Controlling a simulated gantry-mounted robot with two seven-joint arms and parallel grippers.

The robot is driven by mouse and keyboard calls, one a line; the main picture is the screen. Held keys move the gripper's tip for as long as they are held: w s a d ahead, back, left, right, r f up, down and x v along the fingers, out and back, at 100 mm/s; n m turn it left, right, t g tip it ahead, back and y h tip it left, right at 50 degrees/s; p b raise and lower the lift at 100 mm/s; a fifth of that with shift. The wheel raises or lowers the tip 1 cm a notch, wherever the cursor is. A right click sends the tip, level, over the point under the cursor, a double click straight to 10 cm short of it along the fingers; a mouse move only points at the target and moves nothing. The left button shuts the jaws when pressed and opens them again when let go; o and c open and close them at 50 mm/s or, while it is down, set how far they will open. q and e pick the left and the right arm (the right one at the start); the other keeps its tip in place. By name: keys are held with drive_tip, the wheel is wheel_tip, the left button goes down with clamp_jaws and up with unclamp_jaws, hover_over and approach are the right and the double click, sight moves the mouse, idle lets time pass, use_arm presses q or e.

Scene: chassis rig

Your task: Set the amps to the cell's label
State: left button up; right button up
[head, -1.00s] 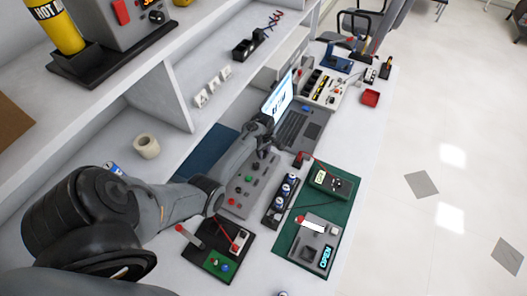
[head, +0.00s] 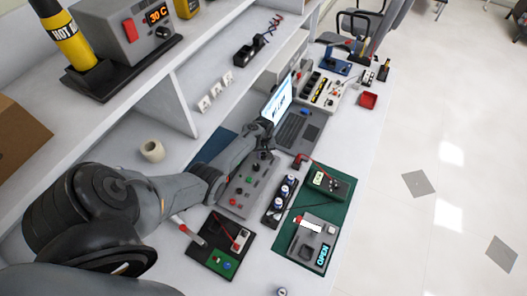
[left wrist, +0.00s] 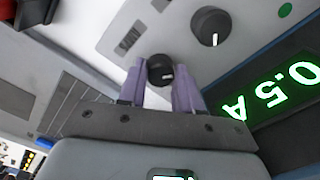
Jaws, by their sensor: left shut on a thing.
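In the left wrist view my left gripper (left wrist: 160,80) has its two purple fingers on either side of a small black knob (left wrist: 160,70) with a white mark, shut on it. A larger black knob (left wrist: 211,26) sits on the same pale panel, apart from the fingers. A display (left wrist: 282,90) with green digits reads 0.5 A, upside down in this view. In the head view my left gripper (head: 266,128) is by the laptop, and the knob is not clear there. Blue-and-white cells (head: 285,190) stand in a black rack; their labels are too small to read. My right gripper is not in view.
A laptop (head: 300,133) stands beyond the rack. A green mat (head: 296,249) carries a meter (head: 328,181) and a grey device (head: 308,243) whose display reads OPEN. A black board (head: 211,258) lies left of it. A shelf with a heater-like unit (head: 137,30) overhangs the back.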

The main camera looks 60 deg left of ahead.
use_arm(q)
drive_tip(key=m+p, duration=0.1)
drive_tip(key=m, duration=0.3)
drive_tip(key=shift+r+m, duration=0.1)
drive_tip(key=shift+m, duration=0.2)
drive_tip(key=m, duration=0.3)
drive_tip(key=shift+m+p, duration=0.3)
drive_tip(key=shift+p, duration=0.1)
drive_tip(key=m, duration=0.4)
drive_tip(key=shift+m, duration=2.2)
drive_tip(key=shift+b, duration=0.3)
drive_tip(key=o, duration=1)
drive_tip(key=shift+o, duration=0.2)
